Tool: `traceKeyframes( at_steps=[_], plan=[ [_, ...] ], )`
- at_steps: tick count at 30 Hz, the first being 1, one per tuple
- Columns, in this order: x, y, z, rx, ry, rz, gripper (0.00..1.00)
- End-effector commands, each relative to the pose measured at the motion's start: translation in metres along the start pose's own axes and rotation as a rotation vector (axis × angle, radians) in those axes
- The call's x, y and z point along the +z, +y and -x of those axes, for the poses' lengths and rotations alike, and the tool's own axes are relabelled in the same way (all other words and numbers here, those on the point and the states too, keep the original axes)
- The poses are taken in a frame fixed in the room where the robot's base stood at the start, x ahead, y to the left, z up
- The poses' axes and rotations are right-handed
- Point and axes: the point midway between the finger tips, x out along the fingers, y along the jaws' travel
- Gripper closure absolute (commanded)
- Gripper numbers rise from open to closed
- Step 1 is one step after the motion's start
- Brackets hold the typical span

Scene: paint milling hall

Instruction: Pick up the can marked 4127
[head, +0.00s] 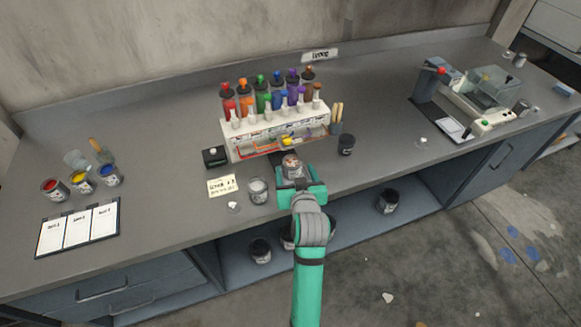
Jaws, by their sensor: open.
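Several small cans stand on the grey workbench, and their markings are too small to read, so I cannot tell which is 4127. A red-topped can (53,190), a yellow one (82,182) and a blue one (110,176) stand at the left. A can with a pale top (258,191) stands just left of my gripper (294,175). A dark can (346,145) stands to its right. My gripper is open over the bench's front part. A round shape with a brownish top shows at its far end; I cannot tell whether it is a can. The fingertips are largely hidden.
A white rack (277,134) with colored bottles stands behind my gripper. A black box (214,157) and a note card (222,186) lie left of it. Dark cans (388,201) sit on the lower shelf. A clear-topped device (492,87) is at the right.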

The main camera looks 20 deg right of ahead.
Motion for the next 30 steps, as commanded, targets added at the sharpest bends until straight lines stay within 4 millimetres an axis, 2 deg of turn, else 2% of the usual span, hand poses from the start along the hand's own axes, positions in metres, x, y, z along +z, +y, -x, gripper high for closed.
traceKeyframes(
  at_steps=[10,20,26,27,30],
  plan=[
    [-0.002,-0.008,-0.043,-0.004,-0.001,0.002,0.32],
    [-0.001,-0.009,-0.051,-0.005,-0.001,0.002,0.32],
    [-0.001,-0.009,-0.05,-0.005,-0.001,0.002,0.78],
    [-0.001,-0.009,-0.05,-0.005,-0.001,0.002,0.81],
    [-0.002,-0.008,-0.05,-0.004,0.0,0.002,0.81]
  ],
)
